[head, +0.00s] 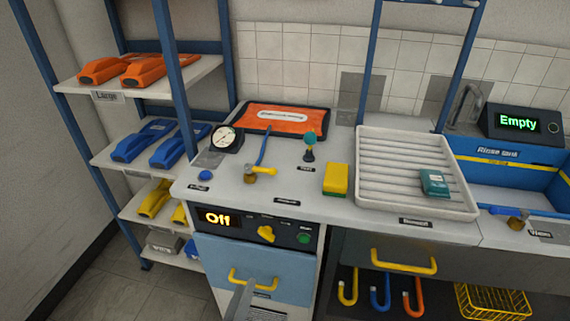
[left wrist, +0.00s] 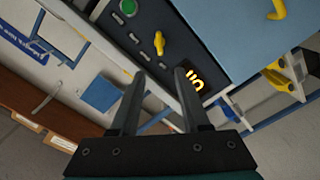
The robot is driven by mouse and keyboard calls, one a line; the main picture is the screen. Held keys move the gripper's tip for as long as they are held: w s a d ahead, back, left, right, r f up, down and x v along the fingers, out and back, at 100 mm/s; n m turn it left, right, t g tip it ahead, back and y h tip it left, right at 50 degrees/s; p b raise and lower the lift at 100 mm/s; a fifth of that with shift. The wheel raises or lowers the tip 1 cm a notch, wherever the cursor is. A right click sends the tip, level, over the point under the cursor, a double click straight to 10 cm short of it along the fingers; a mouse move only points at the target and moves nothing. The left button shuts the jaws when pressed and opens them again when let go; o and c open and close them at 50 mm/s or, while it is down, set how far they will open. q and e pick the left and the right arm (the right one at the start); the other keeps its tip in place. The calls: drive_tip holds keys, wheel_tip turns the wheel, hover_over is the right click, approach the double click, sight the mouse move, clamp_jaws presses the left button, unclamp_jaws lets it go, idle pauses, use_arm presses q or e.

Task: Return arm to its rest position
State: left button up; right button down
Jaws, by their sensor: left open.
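My left gripper (left wrist: 157,75) is open and empty in the left wrist view. Its two dark fingers are spread in front of the control panel (left wrist: 160,45). I cannot tell from these views whether a finger touches the door. The rest of the left arm is out of the head view. My right gripper is in neither view.
The control panel (head: 258,229) reads "Off" beside a yellow knob (head: 266,234). The counter above holds a gauge (head: 226,139), a yellow-green sponge (head: 336,180) and a ribbed white tray (head: 374,193). A blue-posted shelf (head: 139,79) stands left. Hooks (head: 380,290) hang at lower right.

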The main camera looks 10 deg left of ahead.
use_arm(q)
drive_tip(key=s+f+m+g, duration=0.4)
drive_tip(key=s+f+g, duration=0.15)
drive_tip(key=f, duration=0.55)
drive_tip(key=s+f+m+g, duration=0.4)
drive_tip(key=s+f, duration=0.3)
drive_tip(key=f, duration=0.5)
drive_tip(key=s+a+f+m+g, duration=0.2)
drive_tip(key=s+f+g, duration=0.1)
drive_tip(key=s, duration=0.5)
drive_tip(key=s+a+f+m+g, duration=0.2)
drive_tip(key=s+f+g, duration=0.2)
drive_tip(key=s, duration=0.5)
drive_tip(key=shift+a+f+y, duration=0.4)
drive_tip(key=shift+f, duration=0.4)
drive_tip(key=shift+s, duration=0.1)
